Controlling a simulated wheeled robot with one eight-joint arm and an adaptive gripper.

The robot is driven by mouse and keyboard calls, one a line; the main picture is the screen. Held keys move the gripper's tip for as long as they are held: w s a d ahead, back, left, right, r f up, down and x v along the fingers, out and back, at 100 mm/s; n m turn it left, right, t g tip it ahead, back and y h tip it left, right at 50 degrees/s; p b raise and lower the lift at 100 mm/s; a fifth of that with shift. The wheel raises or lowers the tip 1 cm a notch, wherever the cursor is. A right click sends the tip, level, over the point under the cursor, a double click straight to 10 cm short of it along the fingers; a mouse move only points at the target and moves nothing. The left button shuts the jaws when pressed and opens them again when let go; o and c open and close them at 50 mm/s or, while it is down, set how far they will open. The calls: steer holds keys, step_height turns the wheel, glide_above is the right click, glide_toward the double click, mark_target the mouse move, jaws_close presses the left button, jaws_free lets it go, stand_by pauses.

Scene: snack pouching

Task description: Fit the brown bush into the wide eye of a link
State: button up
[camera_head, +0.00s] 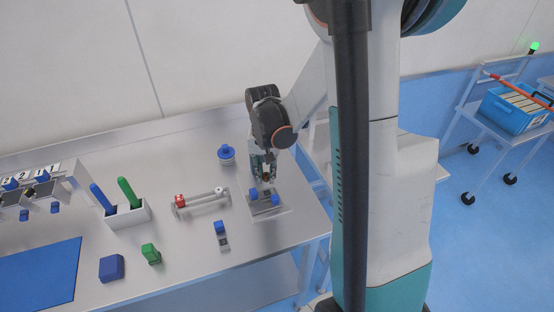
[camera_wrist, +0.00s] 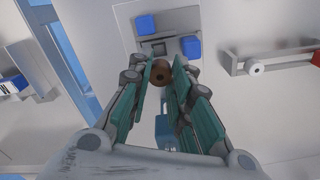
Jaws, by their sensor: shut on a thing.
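My gripper (camera_wrist: 161,82) is shut on the brown bush (camera_wrist: 160,70), which shows between the fingertips in the wrist view with a dark hole in its end. In the head view my gripper (camera_head: 263,177) points down over a grey fixture (camera_head: 266,208) with blue blocks on it. The fixture also shows in the wrist view (camera_wrist: 172,22), ahead of the bush, with a dark grey part (camera_wrist: 158,47) between its blocks. I cannot tell whether that part is the link or where its wide eye lies. The bush appears apart from the fixture.
Left of the fixture lies a rail (camera_head: 203,200) with a red block. A blue-topped round piece (camera_head: 226,153) stands behind, and a small blue-topped block (camera_head: 221,234) in front. A white holder (camera_head: 128,214) with blue and green handles stands further left. Bare table lies between them.

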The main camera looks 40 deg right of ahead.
mark_target(266, 174)
steer(key=shift+d+f, duration=0.1)
stand_by(0.4)
steer(key=shift+f+b, duration=2)
steer(key=shift+f, duration=0.1)
steer(key=shift+f+b, duration=0.15)
steer(key=shift+b, duration=0.15)
steer(key=shift+r, duration=0.3)
stand_by(0.5)
